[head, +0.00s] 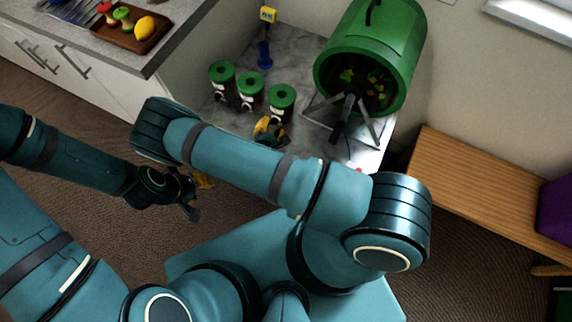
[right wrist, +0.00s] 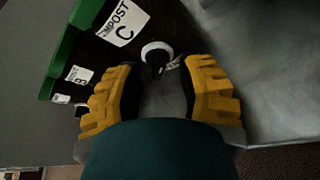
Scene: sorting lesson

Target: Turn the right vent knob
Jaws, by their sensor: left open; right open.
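Three dark compost canisters with green lids stand in a row on the grey counter in the head view. The rightmost canister (head: 281,97) shows in the right wrist view as the one labelled "COMPOST C" (right wrist: 123,24). Its vent knob (right wrist: 157,49), with a pale round rim, is low on its front. My right gripper (right wrist: 160,88) is open, its yellow-padded fingers on either side of the line to the knob. The knob is just beyond the fingertips; contact cannot be told. In the head view this gripper (head: 268,130) is just in front of the canister. My left gripper (head: 198,196) is open and empty over the floor.
The middle canister (head: 251,91) and left canister (head: 222,76) stand close by. A green drum (head: 365,50) on a metal stand is at right. A blue stand with a yellow tag (head: 267,17) is behind. A food tray (head: 126,37) sits at upper left; a wooden bench (head: 470,180) at right.

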